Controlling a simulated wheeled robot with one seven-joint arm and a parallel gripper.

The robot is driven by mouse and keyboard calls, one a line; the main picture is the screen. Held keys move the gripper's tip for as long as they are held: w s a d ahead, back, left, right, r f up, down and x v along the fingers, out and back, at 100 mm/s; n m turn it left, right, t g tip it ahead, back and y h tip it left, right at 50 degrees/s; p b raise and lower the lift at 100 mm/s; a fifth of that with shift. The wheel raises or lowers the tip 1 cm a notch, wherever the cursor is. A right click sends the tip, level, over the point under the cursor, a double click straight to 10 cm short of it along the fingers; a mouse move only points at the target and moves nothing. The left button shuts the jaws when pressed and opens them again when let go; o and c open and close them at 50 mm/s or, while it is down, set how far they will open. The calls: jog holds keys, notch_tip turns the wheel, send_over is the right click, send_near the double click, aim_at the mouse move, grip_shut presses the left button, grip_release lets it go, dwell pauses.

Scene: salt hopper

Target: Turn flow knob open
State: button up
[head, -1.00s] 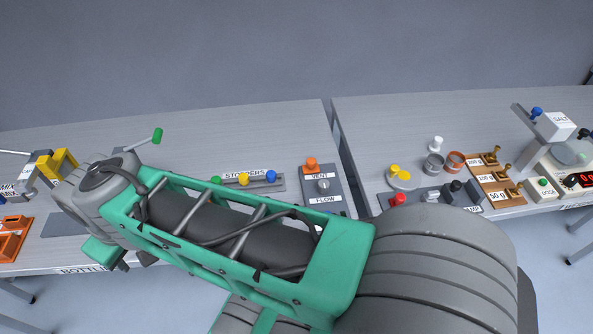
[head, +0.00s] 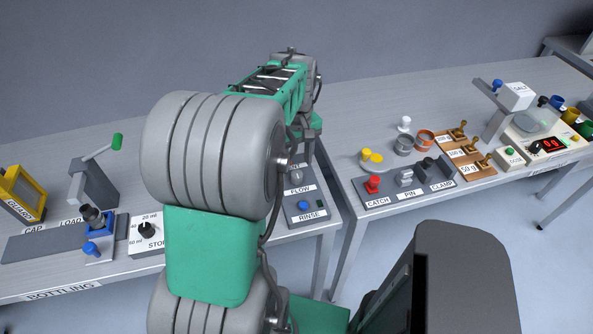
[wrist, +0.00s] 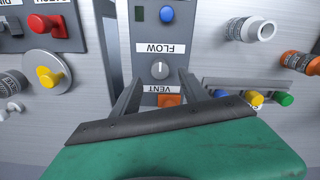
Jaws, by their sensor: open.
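The flow knob (wrist: 160,70) is a round grey knob with a pale line running along the panel's length. In the wrist view it sits between the upside-down FLOW and VENT labels. It also shows in the head view (head: 296,175), partly covered by my arm. My gripper (wrist: 160,77) is open, with a finger on each side of the knob in the wrist view and nothing held. I cannot tell its height above the knob or whether it touches. In the head view my arm hides the fingers.
The orange vent button (wrist: 169,100) lies close by, between the fingers. A blue rinse button (head: 303,205) is on the same panel. A red catch knob (head: 372,184) is on the panel to the right, across a gap between tables. Coloured stoppers (wrist: 254,98) stand beside the vent.

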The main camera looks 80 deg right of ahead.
aim_at(297, 173)
notch_tip(297, 173, down, 5)
jog(key=shift+r, duration=0.1)
jog(key=shift+c, duration=0.3)
grip_shut()
